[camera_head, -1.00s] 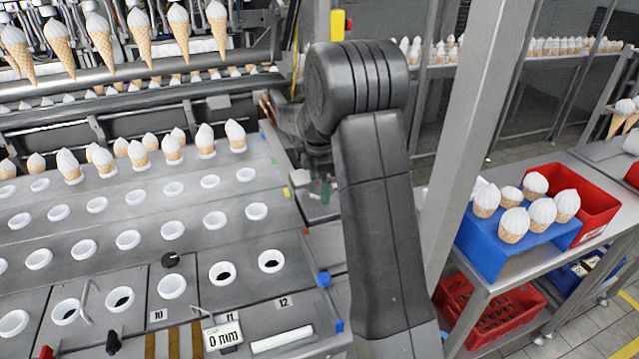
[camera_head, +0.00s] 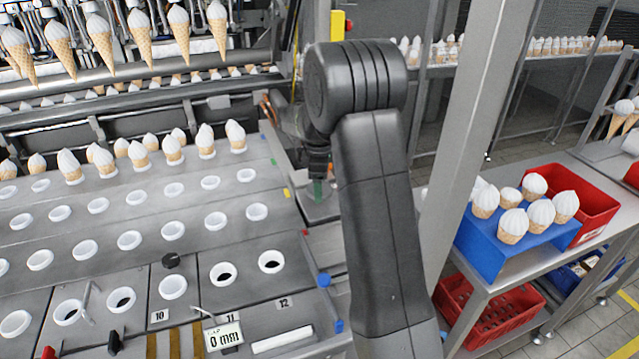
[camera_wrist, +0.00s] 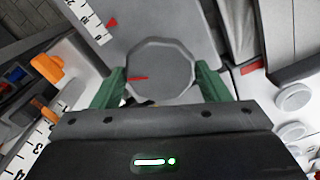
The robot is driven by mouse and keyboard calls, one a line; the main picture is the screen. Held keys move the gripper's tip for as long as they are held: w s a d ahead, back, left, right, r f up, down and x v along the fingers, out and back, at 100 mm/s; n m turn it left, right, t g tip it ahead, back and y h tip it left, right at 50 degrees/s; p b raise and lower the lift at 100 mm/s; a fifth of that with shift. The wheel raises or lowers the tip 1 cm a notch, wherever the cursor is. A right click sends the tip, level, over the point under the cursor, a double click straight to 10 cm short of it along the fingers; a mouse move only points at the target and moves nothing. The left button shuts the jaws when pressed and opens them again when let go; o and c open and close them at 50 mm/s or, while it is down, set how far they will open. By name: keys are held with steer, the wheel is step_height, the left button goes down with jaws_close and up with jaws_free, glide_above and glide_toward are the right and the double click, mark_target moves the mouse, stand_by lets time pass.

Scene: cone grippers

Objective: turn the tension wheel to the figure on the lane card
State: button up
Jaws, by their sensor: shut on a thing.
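The tension wheel (camera_wrist: 165,68) is a grey, many-sided knob with a red pointer mark on its left part, seen in the wrist view. My gripper (camera_wrist: 160,76) has its two green fingers shut on opposite sides of it. In the head view my gripper (camera_head: 318,190) points down at the right end of the machine bed, and the wheel is mostly hidden under it. A small card (camera_head: 222,335) reading "0 mm" stands at the bed's front; I cannot tell whether it is the lane card.
White scale strips with black figures (camera_wrist: 88,20) lie left of the wheel, with a red triangle beside one. An orange part (camera_wrist: 47,68) is at left. Rows of white-rimmed holes (camera_head: 129,240) fill the bed. A steel post (camera_head: 480,130) stands right of my arm.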

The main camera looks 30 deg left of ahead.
steer(key=m, duration=0.4)
steer(key=shift+m, duration=0.3)
steer(key=m, duration=0.3)
steer(key=shift+m+p, duration=0.35)
steer(key=shift+m, duration=0.05)
steer(key=m, duration=0.9)
steer(key=shift+r, duration=0.1)
steer(key=m, duration=0.4)
steer(key=shift+m, duration=0.3)
steer(key=m, duration=0.8)
steer(key=shift+m, duration=0.4)
steer(key=shift+m+p, duration=0.3)
steer(key=shift+m, duration=1.5)
